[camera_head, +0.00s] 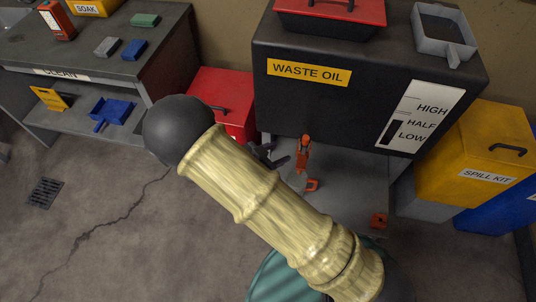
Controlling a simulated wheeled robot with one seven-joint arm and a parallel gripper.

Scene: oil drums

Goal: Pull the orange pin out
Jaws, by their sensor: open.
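An orange upright piece (303,155) stands below the front of the waste oil tank (350,110). A small orange looped piece (312,184) is just below it, on or over the grey surface. I cannot tell for certain which of these is the pin, or whether they are joined. My gripper (278,158) is open, with its dark fingers just left of the upright orange piece. No contact is visible. My pale yellow arm hides part of the gripper and the area below it.
A red box (222,95) stands behind my arm at the left. A yellow spill kit bin (475,150) is at the right, and a workbench (100,65) at the left.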

